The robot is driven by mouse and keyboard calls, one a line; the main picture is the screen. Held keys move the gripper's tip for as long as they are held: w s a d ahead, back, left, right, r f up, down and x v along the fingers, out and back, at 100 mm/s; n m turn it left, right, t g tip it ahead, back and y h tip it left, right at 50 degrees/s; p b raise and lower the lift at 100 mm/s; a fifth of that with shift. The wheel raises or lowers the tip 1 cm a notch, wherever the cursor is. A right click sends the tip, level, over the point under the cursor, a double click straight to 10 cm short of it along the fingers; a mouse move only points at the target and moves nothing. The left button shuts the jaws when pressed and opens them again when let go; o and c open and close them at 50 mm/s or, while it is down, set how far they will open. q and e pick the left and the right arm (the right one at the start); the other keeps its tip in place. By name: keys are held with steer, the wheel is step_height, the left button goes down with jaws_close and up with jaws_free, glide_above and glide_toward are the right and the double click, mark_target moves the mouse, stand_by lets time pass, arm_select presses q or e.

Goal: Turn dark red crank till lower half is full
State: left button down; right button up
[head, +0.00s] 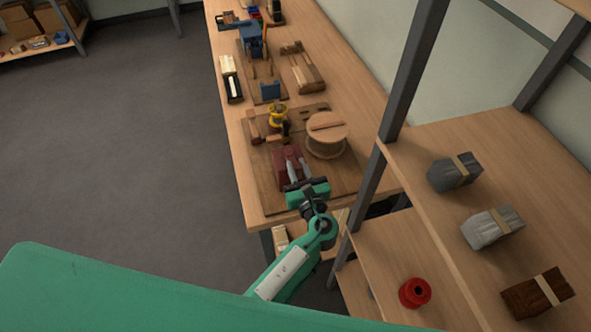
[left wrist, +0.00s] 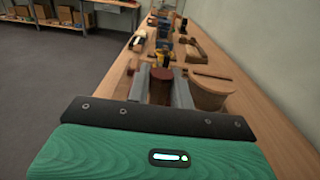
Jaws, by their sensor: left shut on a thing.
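My left gripper (head: 291,164) reaches over the near end of the workbench, its two grey fingers pointing away from me. It is shut on a dark red part, which I take to be the crank (left wrist: 160,90), between the fingers in the left wrist view. In the head view a dark red block-like body (head: 283,181) shows beside and under the fingers. The crank's shape is mostly hidden by my gripper. I cannot make out a lower half or how full it is. My right gripper is not in view.
A round wooden drum (head: 326,146) stands close to the right of the gripper. A yellow spool (head: 277,115) and wooden pieces lie beyond. A shelf (head: 440,225) with wrapped bundles and a red spool (head: 414,292) is at the right. The floor at left is clear.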

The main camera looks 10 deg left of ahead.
arm_select(q)
steer(key=shift+w+d+r, duration=0.1)
steer(key=shift+w+d, duration=0.05)
steer(key=c, duration=1.5)
jaws_free()
steer(key=shift+o, duration=1.1)
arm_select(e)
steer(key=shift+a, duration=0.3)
arm_select(q)
steer(key=shift+s+d, duration=0.15)
steer(key=shift+s, duration=0.1)
steer(key=b+v, duration=0.4)
steer(key=v, duration=0.9)
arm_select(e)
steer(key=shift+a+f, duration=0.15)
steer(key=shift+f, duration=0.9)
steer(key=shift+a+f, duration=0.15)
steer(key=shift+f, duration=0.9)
